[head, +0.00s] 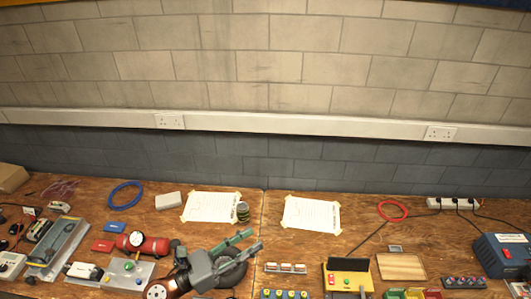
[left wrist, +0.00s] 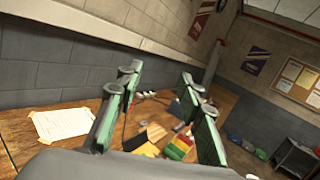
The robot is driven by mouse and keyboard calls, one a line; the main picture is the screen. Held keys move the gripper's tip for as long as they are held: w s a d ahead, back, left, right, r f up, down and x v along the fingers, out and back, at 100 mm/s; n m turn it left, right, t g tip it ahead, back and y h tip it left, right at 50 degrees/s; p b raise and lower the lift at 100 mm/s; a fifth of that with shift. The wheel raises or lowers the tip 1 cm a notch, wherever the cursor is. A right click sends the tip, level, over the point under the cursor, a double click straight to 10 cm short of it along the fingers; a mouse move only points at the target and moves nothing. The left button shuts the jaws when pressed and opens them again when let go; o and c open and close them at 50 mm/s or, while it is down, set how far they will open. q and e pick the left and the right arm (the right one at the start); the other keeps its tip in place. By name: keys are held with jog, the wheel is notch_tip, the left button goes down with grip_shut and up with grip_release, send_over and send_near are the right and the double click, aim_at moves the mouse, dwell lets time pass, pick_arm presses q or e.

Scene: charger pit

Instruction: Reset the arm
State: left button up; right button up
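My left gripper (head: 254,239) comes in at the bottom middle of the head view, above the wooden bench, with its green-padded fingers pointing right. In the left wrist view the two fingers of the left gripper (left wrist: 160,76) stand well apart, with nothing between them. It is open and empty. A dark round thing (head: 234,272) shows partly behind the gripper; I cannot tell whether they touch. My right gripper is in neither view.
The wooden bench (head: 262,205) runs along a block wall. A red cylinder with a gauge (head: 150,245) lies left of my gripper. A yellow-and-black box (head: 349,272) and a wooden block (head: 401,267) are to the right. Two taped paper sheets (head: 311,214) lie behind.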

pick_arm(q)
jog(key=w+a+r+n+t+y, duration=0.1)
jog(key=w+a+n+t+y, duration=0.2)
jog(key=a+n+t+y, duration=0.45)
jog(key=w+a+n+t+y, duration=0.35)
jog(key=a+n, duration=0.55)
jog(key=n, duration=0.4)
jog(key=s+a+f+n+g+y, duration=0.3)
jog(key=a+f+n+g+y, duration=0.15)
jog(key=a+f+n, duration=0.4)
jog(key=s+a+f+n+g+y, duration=0.25)
jog(key=a+f+n+y, duration=0.25)
jog(key=a+f+n, duration=0.3)
jog(key=s+d+f+n+g+h, duration=0.2)
jog(key=s+f+n+g, duration=0.8)
jog(key=s+f, duration=1.1)
notch_tip(320, 180, down, 29)
jog(key=s+d+m+g+b, duration=0.1)
jog(key=s+d+m+g, duration=0.1)
jog(key=s, duration=0.1)
jog(key=s+f+g+h+b, duration=0.1)
jog(key=s+f, duration=1.8)
jog(key=f, duration=0.1)
jog(key=shift+s+b, duration=0.3)
jog(key=shift+s, duration=0.05)
